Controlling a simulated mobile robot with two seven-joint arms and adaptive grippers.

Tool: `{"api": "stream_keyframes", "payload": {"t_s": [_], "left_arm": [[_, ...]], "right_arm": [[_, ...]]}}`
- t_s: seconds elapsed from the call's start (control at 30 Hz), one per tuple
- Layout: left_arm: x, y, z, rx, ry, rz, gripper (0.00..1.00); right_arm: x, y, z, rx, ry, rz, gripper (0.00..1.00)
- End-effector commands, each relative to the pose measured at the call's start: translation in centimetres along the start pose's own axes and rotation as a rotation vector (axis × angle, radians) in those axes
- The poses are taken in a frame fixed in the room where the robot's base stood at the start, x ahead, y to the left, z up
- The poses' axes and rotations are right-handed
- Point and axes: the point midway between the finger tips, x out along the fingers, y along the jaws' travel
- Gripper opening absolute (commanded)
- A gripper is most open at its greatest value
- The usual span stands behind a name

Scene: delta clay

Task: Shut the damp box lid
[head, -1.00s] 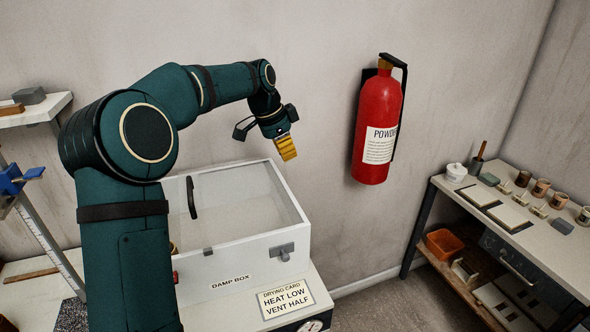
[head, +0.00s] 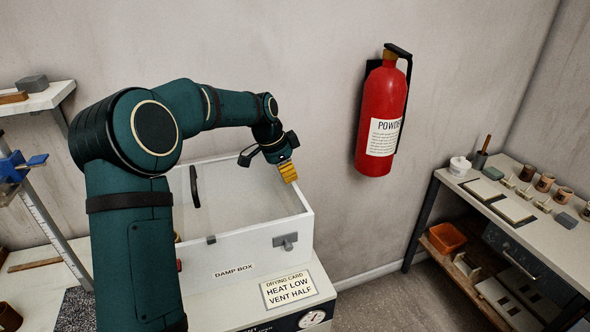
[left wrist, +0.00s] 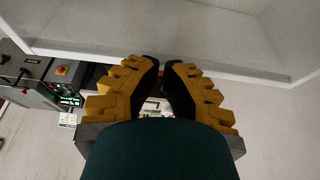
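The white damp box (head: 254,259) stands below and behind my left arm, with its name on the front and a grey latch (head: 286,241) at the front right. A pale interior or panel shows at its top, with a dark upright handle (head: 194,187) at the left. My arm hides the left side, so I cannot tell the lid's exact angle. My left gripper (head: 289,178) points down over the box's back right rim, its yellow fingers together and empty. In the left wrist view the fingertips (left wrist: 162,65) nearly meet before a white surface and edge. Contact is unclear. My right gripper is not in view.
A red fire extinguisher (head: 382,120) hangs on the wall right of the gripper. A drying card (head: 288,289) lies in front of the box. A bench (head: 455,181) with cups and tiles stands at the right, and a shelf (head: 40,101) at the left. Floor shows between.

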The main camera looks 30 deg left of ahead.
Motion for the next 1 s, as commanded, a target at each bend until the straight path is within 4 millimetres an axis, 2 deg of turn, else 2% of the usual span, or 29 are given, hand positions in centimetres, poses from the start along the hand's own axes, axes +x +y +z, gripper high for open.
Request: {"api": "stream_keyframes", "payload": {"t_s": [0.4,0.57,0.67,1.0], "left_arm": [[-0.1,0.0,0.3,0.0,0.0,-0.001,0.0],[-0.5,-0.1,1.5,-0.003,0.0,-0.002,0.0],[-1.0,-0.1,3.2,-0.005,-0.001,-0.003,0.0],[-3.9,0.0,11.5,-0.007,-0.001,-0.003,0.0]], "right_arm": [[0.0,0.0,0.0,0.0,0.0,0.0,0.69],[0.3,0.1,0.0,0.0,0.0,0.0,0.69],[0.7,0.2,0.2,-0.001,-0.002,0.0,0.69],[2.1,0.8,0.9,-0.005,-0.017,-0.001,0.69]]}}
